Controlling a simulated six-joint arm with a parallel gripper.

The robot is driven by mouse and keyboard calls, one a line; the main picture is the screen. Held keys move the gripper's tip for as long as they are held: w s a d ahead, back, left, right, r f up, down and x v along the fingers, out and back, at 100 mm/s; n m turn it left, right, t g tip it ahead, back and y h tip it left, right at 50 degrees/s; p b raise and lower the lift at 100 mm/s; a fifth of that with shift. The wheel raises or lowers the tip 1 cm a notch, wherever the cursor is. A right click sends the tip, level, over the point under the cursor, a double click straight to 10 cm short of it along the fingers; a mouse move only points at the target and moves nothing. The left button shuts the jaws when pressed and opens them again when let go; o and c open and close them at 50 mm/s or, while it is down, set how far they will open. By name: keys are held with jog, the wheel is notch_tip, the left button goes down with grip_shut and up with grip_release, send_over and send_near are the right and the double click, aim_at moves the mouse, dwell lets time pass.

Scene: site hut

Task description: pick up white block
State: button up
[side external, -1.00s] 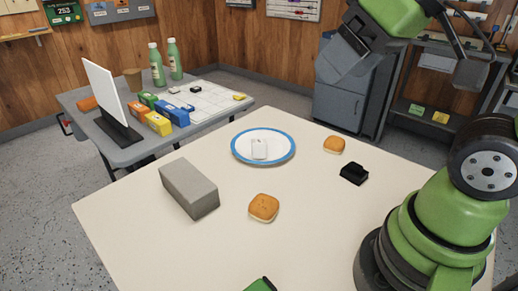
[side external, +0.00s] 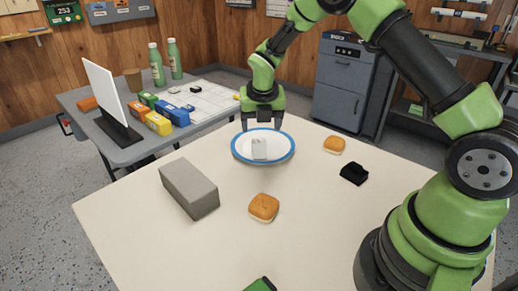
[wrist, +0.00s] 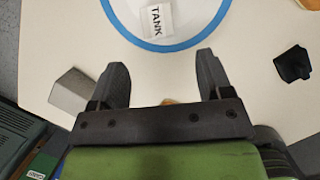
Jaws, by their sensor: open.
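The white block (side external: 259,149) sits on a white plate with a blue rim (side external: 236,153) near the far edge of the table. In the wrist view the block (wrist: 158,20) lies near the top and shows the word "TANK". My gripper (side external: 262,131) points down above the far rim of the plate, behind the block. In the wrist view my gripper (wrist: 160,72) is open and empty, with its two fingers wide apart. The block is beyond the fingertips in that view. The gripper's exact height above the plate is hard to tell.
A grey block (side external: 189,189), two bread rolls (side external: 264,207) (side external: 334,145) and a black object (side external: 354,173) lie on the cream table (side external: 300,250) around the plate. A grey side table (side external: 130,152) with bottles and small boxes stands behind at the left.

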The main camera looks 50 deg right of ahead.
aim_at(259, 142)
jog(key=x, duration=0.9)
jog(key=shift+w+d+f, duration=0.1)
jog(key=shift+w+d, duration=0.05)
jog(key=shift+w, duration=0.1)
jog(key=c, duration=1.1)
